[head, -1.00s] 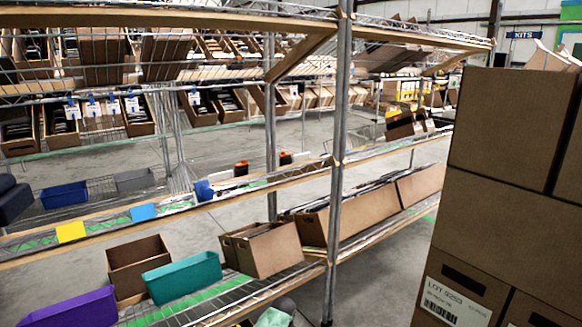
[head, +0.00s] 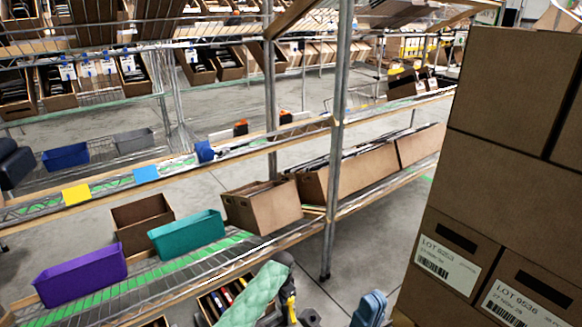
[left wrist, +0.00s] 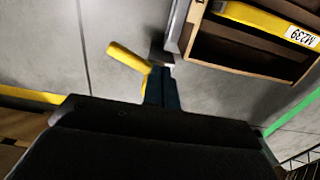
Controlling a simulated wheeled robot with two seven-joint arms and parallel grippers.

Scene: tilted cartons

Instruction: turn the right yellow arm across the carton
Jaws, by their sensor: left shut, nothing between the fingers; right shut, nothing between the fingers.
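The right yellow arm (left wrist: 128,56) is a short bar that sticks out beside the carton (left wrist: 290,66), apart from its opening. In the head view it is a small yellow piece (head: 291,300) at the bottom, partly hidden. My left gripper (left wrist: 163,72) is shut and empty, its dark fingertips close beside the yellow arm's inner end; I cannot tell whether they touch. Another yellow strip (left wrist: 262,20) labelled M239 runs along the carton. A blue shape (head: 370,307) at the bottom of the head view appears to be my right gripper, shut and away from the carton.
A wire shelf holds a purple bin (head: 82,274), a teal bin (head: 187,236) and brown cartons (head: 262,207). A metal post (head: 334,170) stands in the middle. Stacked boxes (head: 505,150) block the right side. Grey floor (head: 330,300) shows between.

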